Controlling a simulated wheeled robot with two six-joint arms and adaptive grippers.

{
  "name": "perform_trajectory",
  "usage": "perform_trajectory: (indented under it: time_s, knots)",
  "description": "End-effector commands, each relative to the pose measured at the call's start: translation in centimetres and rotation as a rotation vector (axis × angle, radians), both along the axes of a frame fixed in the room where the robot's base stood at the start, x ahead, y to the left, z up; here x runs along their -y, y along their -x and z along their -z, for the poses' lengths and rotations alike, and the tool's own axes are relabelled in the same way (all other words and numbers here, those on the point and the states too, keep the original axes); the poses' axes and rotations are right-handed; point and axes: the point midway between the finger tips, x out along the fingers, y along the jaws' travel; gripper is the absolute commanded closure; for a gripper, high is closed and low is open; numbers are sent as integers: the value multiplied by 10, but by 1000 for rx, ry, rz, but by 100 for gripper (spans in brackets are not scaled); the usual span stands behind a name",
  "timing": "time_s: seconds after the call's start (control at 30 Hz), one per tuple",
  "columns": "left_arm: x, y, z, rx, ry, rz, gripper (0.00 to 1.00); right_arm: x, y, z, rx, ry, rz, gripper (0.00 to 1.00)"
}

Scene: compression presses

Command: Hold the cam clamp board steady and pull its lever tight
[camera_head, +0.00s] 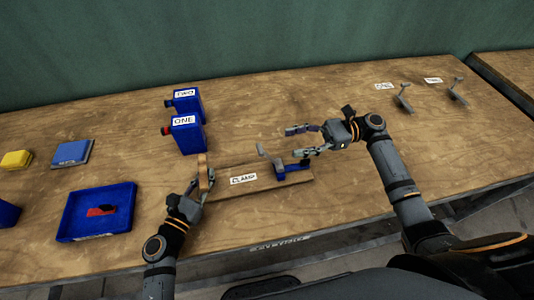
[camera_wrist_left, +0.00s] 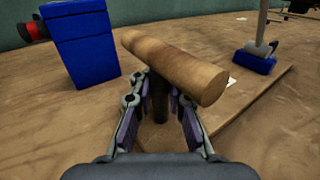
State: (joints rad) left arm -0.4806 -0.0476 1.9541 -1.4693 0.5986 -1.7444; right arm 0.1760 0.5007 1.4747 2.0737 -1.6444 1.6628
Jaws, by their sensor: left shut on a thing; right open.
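The clamp board (camera_head: 222,190) is a flat wooden strip labelled CLAMP, lying on the table. A wooden bar handle (camera_head: 203,165) stands at its left end; it shows large in the left wrist view (camera_wrist_left: 175,65). My left gripper (camera_head: 203,184) is shut on the handle, its fingers around the dark stem below the bar. At the board's right end sits a cam clamp with a blue base (camera_head: 290,174) and a grey lever (camera_head: 274,160) that tilts up to the left. My right gripper (camera_head: 296,141) is open and empty, just above and beside the clamp, apparently apart from the lever.
Two blue boxes labelled ONE (camera_head: 187,138) and TWO (camera_head: 187,104) stand behind the handle. A blue tray (camera_head: 75,222) with a red and black piece is at left. Two grey lever devices (camera_head: 404,98) stand at back right. Table between is clear.

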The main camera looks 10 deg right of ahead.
Motion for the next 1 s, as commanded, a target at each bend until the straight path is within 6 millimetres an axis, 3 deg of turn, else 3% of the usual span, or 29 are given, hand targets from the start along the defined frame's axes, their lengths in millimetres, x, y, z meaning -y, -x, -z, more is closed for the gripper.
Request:
perform_trajectory:
  time_s: [0.5,0.7,1.0]
  knots:
    - [0,0,0,1,1,0,100,-86,2,-1,1,-2,1,43]
    - [0,0,0,1,1,0,100,-100,2,0,0,0,1,43]
    - [0,0,0,1,1,0,100,-102,2,0,0,2,2,43]
